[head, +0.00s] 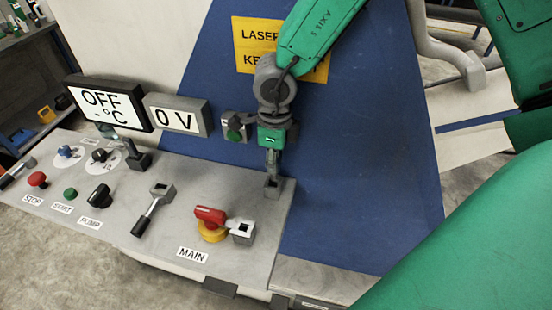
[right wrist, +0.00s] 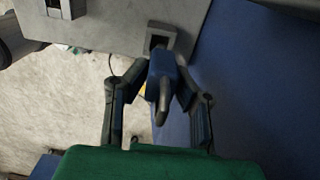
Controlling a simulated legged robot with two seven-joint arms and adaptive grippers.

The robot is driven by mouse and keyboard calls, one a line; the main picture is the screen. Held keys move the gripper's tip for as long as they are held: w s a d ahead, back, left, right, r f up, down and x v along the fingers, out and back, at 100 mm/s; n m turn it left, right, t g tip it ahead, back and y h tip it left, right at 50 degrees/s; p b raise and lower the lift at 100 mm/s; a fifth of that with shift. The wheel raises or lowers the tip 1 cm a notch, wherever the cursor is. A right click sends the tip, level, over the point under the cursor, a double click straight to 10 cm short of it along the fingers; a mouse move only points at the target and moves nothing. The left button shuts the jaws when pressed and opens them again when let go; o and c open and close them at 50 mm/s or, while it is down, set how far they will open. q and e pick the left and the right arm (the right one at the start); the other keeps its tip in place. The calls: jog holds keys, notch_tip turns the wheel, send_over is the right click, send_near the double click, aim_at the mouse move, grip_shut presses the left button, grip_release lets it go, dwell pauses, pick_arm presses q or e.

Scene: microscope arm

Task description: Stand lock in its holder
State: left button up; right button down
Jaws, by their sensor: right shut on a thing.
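The lock (right wrist: 163,75) has a blue body and a grey shackle. It sits between the fingers of my right gripper (right wrist: 160,85), which is shut on it, with the shackle towards the wrist camera. The holder is a grey square socket (right wrist: 160,38) at the panel's edge, just beyond the lock's body. In the head view my right gripper (head: 272,165) points down, directly above the holder (head: 273,187). The fingers hide most of the lock there. I cannot tell whether the lock touches or enters the socket. My left gripper is not in view.
The grey control panel (head: 185,205) carries a red and yellow main switch (head: 211,222), a black-handled lever (head: 150,212), and several buttons and knobs. The OFF display (head: 103,103) and 0 V display (head: 178,115) stand behind. A blue wall (head: 375,150) rises close behind my gripper.

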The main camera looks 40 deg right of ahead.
jog(key=shift+a+r, duration=0.1)
jog(key=shift+a, duration=0.2)
jog(key=shift+d+p, duration=0.1)
jog(key=shift+p, duration=0.25)
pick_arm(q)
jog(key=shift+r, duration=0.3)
pick_arm(e)
jog(key=shift+d, duration=0.35)
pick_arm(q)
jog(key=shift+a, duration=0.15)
pick_arm(e)
jog(key=shift+a, duration=0.25)
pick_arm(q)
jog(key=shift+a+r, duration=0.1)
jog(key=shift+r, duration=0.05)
pick_arm(e)
jog(key=shift+a, duration=0.15)
pick_arm(q)
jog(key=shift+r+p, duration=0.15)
jog(key=shift+p, duration=0.2)
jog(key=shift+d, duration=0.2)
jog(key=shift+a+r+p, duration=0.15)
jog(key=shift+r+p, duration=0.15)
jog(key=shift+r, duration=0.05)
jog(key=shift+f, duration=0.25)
pick_arm(e)
jog(key=shift+f, duration=0.5)
